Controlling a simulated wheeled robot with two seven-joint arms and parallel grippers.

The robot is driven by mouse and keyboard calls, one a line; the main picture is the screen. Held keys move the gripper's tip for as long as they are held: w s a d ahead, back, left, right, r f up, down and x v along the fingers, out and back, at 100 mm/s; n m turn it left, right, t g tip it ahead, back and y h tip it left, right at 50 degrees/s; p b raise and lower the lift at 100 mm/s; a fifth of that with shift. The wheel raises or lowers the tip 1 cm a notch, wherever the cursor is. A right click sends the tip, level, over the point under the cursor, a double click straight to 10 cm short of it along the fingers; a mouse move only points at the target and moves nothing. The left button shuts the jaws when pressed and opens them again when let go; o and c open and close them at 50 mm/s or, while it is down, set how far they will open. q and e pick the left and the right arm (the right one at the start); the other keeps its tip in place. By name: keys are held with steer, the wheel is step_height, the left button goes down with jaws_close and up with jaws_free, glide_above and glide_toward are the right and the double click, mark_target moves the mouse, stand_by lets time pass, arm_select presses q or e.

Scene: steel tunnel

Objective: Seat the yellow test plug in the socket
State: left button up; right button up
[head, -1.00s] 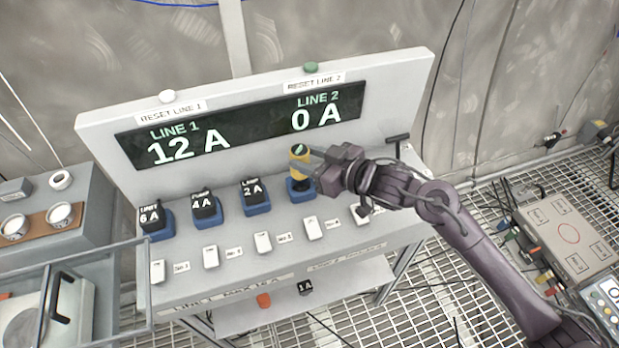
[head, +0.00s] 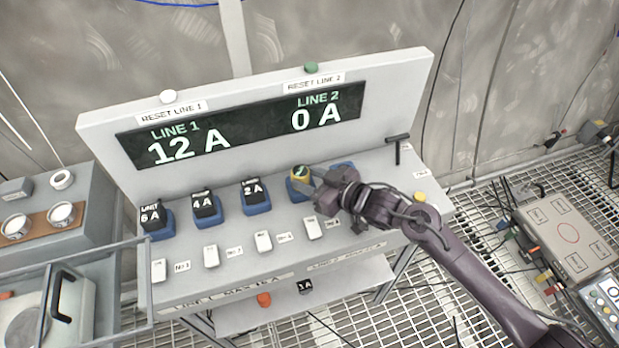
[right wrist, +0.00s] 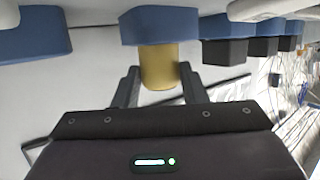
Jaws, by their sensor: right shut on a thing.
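The yellow test plug (head: 301,174) stands low at the fourth blue socket (head: 301,190) from the left on the sloped panel. My right gripper (head: 322,184) comes in from the right and is shut on the plug. In the right wrist view, the yellow plug (right wrist: 159,68) lies between the two fingers (right wrist: 158,88), its end against the blue socket (right wrist: 160,25); I cannot tell how deep it sits. Another blue socket (head: 343,167) shows partly behind the gripper. My left gripper is not in view.
Black plugs marked 6 A (head: 151,214), 4 A (head: 203,203) and 2 A (head: 251,190) stand in sockets to the left. White switches (head: 263,241) line the panel's front. The display (head: 240,125) reads LINE 1 12 A, LINE 2 0 A. A black T-handle (head: 398,140) stands right.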

steer(key=shift+s+f, duration=0.3)
steer(key=shift+f, duration=0.3)
steer(key=o, duration=1.1)
steer(key=shift+s+f, duration=0.1)
steer(key=shift+f, duration=0.1)
steer(key=shift+r, duration=0.55)
steer(key=v, duration=0.7)
steer(key=b+v, duration=0.1)
steer(key=v, duration=0.2)
steer(key=shift+d+r, duration=0.4)
steer(key=shift+s+d+r, duration=0.2)
steer(key=shift+d+r, duration=0.1)
steer(key=shift+d, duration=0.05)
